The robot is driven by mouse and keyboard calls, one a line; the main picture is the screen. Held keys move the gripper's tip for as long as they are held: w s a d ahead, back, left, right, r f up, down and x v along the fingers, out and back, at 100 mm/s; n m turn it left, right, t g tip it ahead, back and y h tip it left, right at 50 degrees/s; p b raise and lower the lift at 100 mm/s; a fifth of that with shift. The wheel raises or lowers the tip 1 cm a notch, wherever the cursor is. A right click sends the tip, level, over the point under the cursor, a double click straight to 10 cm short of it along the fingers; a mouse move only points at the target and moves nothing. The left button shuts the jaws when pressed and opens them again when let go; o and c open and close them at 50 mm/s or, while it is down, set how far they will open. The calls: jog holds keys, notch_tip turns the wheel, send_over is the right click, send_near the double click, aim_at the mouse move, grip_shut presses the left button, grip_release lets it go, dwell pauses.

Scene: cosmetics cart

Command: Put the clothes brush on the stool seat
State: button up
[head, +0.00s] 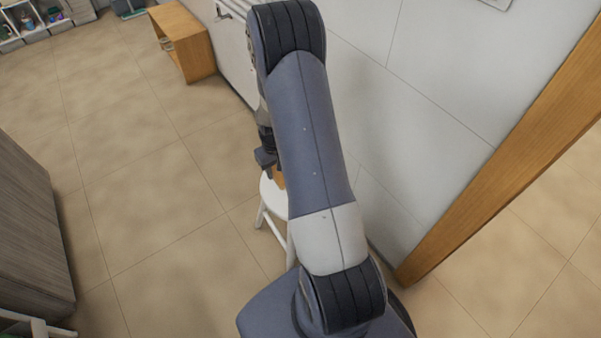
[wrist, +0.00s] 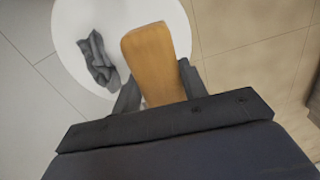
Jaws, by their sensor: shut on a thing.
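The clothes brush (wrist: 150,55) shows in the wrist view as an orange-brown wooden piece with a rounded end. My gripper (wrist: 158,88) is shut on it, one finger on each side. The brush is over the round white stool seat (wrist: 75,25); I cannot tell whether it touches the seat. In the head view, the white stool (head: 272,195) stands by the wall, mostly hidden behind my arm. My gripper (head: 268,165) is above it there, with a bit of the brush (head: 279,179) showing.
A dark grey crumpled cloth (wrist: 97,58) lies on the seat, left of the brush. In the head view, a wooden shelf unit (head: 185,42) stands farther back by the wall. A grey wood cabinet (head: 30,225) is at the left. The tiled floor between is clear.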

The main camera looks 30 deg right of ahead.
jog(key=shift+s+d+r, duration=0.2)
jog(key=shift+r, duration=0.1)
jog(key=shift+f, duration=0.2)
send_near(282, 193)
notch_tip(282, 193, down, 5)
jog(key=shift+s+f+b, duration=0.1)
jog(key=shift+f+b, duration=0.1)
jog(key=shift+b, duration=0.1)
jog(key=shift+f, duration=0.15)
jog(key=o, duration=0.9)
notch_tip(282, 193, up, 12)
jog(key=shift+r+p, duration=0.15)
jog(key=shift+p, duration=0.5)
